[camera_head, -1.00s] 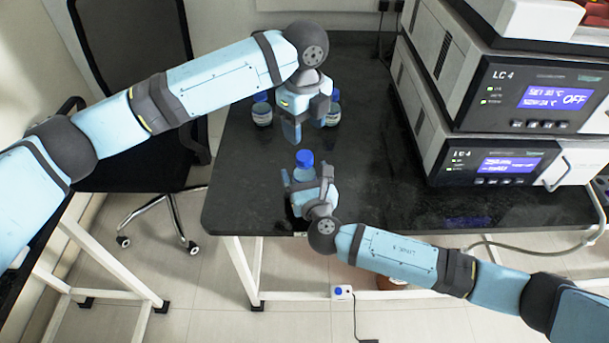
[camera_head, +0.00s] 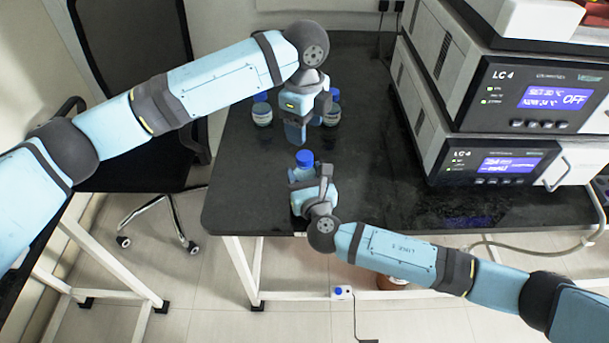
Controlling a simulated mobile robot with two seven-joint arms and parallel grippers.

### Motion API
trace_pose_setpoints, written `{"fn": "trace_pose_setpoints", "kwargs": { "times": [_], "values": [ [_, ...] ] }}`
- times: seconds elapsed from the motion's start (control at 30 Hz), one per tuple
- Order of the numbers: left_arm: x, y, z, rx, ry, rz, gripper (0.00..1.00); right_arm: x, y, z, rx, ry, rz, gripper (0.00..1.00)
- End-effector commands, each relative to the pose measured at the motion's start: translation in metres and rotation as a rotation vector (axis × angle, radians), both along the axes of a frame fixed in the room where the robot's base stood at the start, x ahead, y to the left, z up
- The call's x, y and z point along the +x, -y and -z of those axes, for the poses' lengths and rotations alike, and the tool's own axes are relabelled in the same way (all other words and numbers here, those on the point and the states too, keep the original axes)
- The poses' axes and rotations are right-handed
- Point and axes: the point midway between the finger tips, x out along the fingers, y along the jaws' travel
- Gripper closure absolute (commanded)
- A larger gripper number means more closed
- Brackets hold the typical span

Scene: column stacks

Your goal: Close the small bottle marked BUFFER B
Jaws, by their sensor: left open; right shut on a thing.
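A small bottle (camera_head: 302,173) with a blue cap (camera_head: 304,158) on its top stands near the front of the dark bench. My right gripper (camera_head: 308,183) is shut around its body from the front. My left gripper (camera_head: 296,138) is open and points down just behind and above the blue cap, apart from it. Two more blue-capped bottles stand behind: one on the left (camera_head: 262,112) and one on the right (camera_head: 333,112) of my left gripper. I cannot read any of the labels, so I cannot tell which one is BUFFER B.
Two stacked LC 4 units (camera_head: 500,160) with lit displays fill the right side of the bench (camera_head: 390,190). The bench is clear between them and the held bottle. The bench's front edge lies close below my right gripper. A black chair (camera_head: 130,90) stands at the left.

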Motion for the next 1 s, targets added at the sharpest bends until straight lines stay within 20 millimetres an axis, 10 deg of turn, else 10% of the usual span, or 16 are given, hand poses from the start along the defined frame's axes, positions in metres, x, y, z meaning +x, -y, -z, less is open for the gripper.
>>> {"fn": "trace_pose_setpoints", "kwargs": {
  "times": [1.0],
  "values": [
    [-0.0008,0.0016,-0.0001,-0.005,-0.001,-2.274,0.41,-0.0002,0.0001,0.0003,0.0,0.0,0.0,1.0]
  ]
}}
